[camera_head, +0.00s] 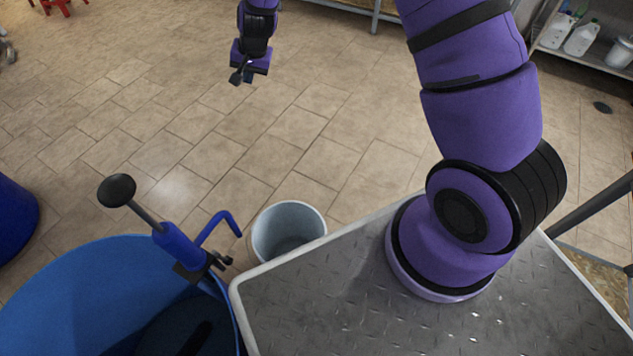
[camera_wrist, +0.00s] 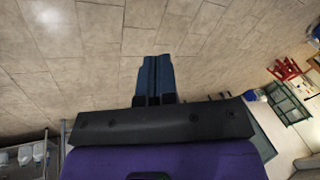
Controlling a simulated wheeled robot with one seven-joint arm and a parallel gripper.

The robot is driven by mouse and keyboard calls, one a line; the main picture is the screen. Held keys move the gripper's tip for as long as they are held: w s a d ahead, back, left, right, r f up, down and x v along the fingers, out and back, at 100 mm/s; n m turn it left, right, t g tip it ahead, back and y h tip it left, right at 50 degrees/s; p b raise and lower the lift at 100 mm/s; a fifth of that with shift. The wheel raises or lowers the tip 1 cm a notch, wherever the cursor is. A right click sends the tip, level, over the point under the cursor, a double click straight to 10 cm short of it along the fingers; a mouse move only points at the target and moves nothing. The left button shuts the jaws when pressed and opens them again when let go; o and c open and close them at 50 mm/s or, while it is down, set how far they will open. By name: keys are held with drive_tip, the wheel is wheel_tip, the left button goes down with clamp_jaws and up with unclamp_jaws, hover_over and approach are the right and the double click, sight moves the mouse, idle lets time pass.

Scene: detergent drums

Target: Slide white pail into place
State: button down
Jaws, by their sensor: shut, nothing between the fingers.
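A white, open-topped pail (camera_head: 262,236) stands upright on the tiled floor, just beyond my platform's edge and right of a big blue drum. Another white pail (camera_head: 620,53) is on a metal shelf at the far right, partly cut off by the picture edge. I cannot tell which one the task names. My gripper (camera_head: 240,76) hangs over open floor at the top of the head view, away from both pails. In the wrist view my gripper (camera_wrist: 157,72) shows its two fingers together, with nothing between them.
The blue drum (camera_head: 75,275) with a hand pump (camera_head: 180,240) fills the lower left. Another blue drum (camera_head: 12,222) is at the left edge. White jugs (camera_head: 582,38) stand on the shelf (camera_head: 590,62). A red stool (camera_wrist: 289,69) is at right in the wrist view. The middle floor is clear.

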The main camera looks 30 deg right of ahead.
sight(317, 214)
drive_tip(key=s+a+f+m+g+h, duration=0.1)
drive_tip(key=s+f+m, duration=0.1)
drive_tip(key=f, duration=1.5)
drive_tip(key=s+a+f+m+h, duration=0.1)
drive_tip(key=s+a+f+m, duration=0.15)
drive_tip(key=f, duration=1.35)
drive_tip(key=s+d+f+m+g+h, duration=0.1)
drive_tip(key=s+d+f, duration=0.2)
drive_tip(key=s+f, duration=0.75)
drive_tip(key=s+d+f+m+h, duration=0.15)
drive_tip(key=s+f, duration=0.55)
drive_tip(key=f, duration=0.7)
drive_tip(key=shift+n+y, duration=0.25)
drive_tip(key=shift+n, duration=0.15)
drive_tip(key=w+d, duration=0.1)
drive_tip(key=d, duration=0.2)
drive_tip(key=w+d, duration=0.2)
drive_tip(key=d, duration=0.2)
drive_tip(key=w+d, duration=0.2)
drive_tip(key=d, duration=0.1)
drive_tip(key=shift+w+d+r, duration=0.15)
drive_tip(key=shift+r, duration=0.05)
drive_tip(key=shift+w+d+f, duration=0.1)
drive_tip(key=shift+d+f, duration=0.05)
drive_tip(key=shift+d, duration=0.15)
drive_tip(key=shift+f, duration=0.6)
drive_tip(key=shift+s+a, duration=0.1)
drive_tip(key=shift+s, duration=0.1)
